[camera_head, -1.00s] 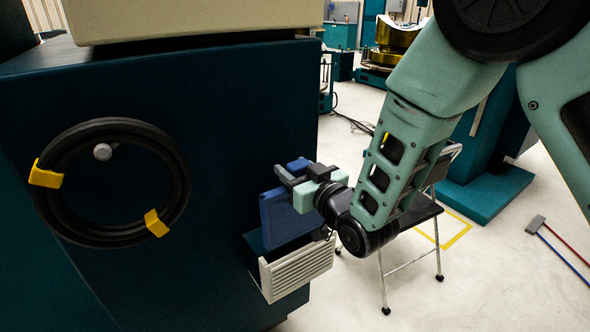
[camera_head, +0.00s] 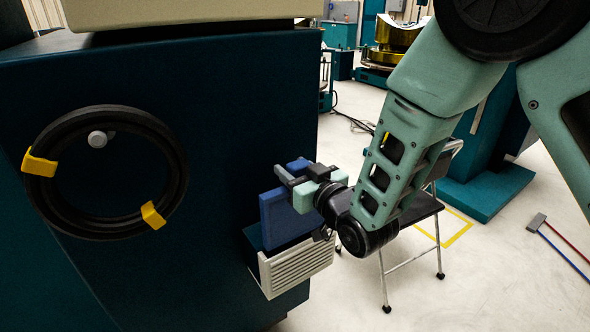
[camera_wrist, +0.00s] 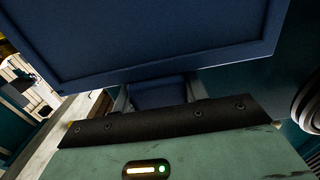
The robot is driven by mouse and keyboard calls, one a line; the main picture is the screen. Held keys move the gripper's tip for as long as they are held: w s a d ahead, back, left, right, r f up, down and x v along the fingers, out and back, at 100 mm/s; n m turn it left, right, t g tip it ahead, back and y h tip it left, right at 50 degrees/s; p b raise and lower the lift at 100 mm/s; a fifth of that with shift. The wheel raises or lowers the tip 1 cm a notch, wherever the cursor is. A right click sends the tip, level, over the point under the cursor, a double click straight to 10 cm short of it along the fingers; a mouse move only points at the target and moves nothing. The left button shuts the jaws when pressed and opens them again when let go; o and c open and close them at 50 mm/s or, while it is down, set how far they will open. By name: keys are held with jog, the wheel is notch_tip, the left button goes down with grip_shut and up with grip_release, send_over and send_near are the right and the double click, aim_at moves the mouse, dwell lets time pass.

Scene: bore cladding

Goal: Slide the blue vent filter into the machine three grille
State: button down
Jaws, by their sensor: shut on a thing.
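The blue vent filter (camera_head: 284,217) is a flat blue panel, upright, with its lower edge at the open top of the pale slatted grille (camera_head: 296,268) on the side of the teal machine. My gripper (camera_head: 300,180) is shut on the filter's upper part. The fingers reach over its top from the right. In the wrist view the filter (camera_wrist: 160,40) fills the upper part, above my gripper's palm. Whether the filter's lower edge is inside the grille or just behind its front is hard to tell.
The teal machine (camera_head: 225,110) fills the left. A black ring with yellow clips (camera_head: 176,180) hangs on its face. A black folding chair (camera_head: 415,212) stands behind my arm. A broom-like tool (camera_head: 536,223) lies on the open floor at right.

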aim_at(302, 228)
jog(key=shift+f+b, duration=6.95)
jog(key=shift+f, duration=0.35)
jog(key=c, duration=0.7)
grip_release()
jog(key=shift+d, duration=0.1)
